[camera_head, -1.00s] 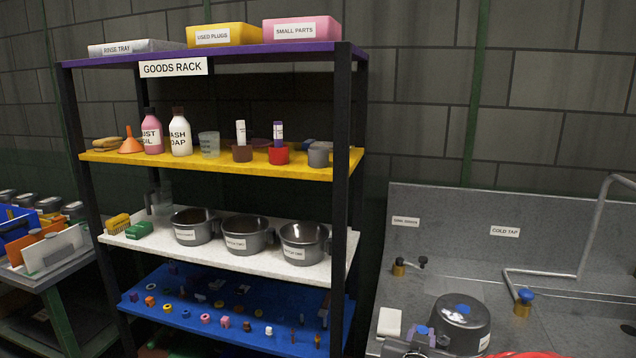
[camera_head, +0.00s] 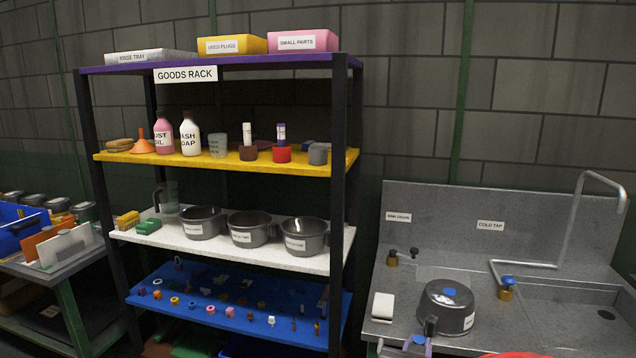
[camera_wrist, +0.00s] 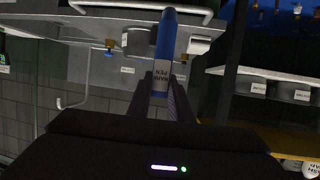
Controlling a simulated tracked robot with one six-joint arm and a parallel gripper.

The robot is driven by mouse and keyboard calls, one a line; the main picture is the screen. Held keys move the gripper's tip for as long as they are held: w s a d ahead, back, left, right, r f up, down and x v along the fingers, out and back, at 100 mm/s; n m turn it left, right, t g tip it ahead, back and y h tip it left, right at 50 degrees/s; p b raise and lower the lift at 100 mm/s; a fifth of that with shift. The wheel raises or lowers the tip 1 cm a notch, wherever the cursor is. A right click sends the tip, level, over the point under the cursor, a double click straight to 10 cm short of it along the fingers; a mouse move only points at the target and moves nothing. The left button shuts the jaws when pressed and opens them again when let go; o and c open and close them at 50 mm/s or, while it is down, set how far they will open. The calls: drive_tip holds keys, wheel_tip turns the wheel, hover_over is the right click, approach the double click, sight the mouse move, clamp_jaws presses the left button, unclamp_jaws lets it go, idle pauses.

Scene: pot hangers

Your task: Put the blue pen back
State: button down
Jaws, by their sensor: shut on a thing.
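The blue pen (camera_wrist: 166,45) has a white band with dark lettering and shows in the wrist view. My gripper (camera_wrist: 163,92) is shut around its lower part, and the pen sticks out beyond the fingers. On the goods rack's yellow shelf (camera_head: 120,156) stand a brown cup (camera_head: 248,154) and a red cup (camera_head: 282,155), each with a white-labelled upright thing in it. A grey cup (camera_head: 318,154) stands to their right; I cannot see into it. In the head view my gripper is only partly visible at the bottom edge, in front of the sink unit.
The sink unit (camera_head: 400,270) at right carries a lidded grey pot (camera_head: 446,307), a white block (camera_head: 383,306) and a tall bent tap pipe (camera_head: 582,220). Black rack posts (camera_head: 338,200) stand beside the shelves. A bench (camera_head: 75,265) is at far left.

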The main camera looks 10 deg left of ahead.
drive_tip(key=f, duration=0.5)
drive_tip(key=shift+s+a, duration=0.1)
drive_tip(key=shift+s, duration=0.15)
drive_tip(key=shift+f, duration=0.15)
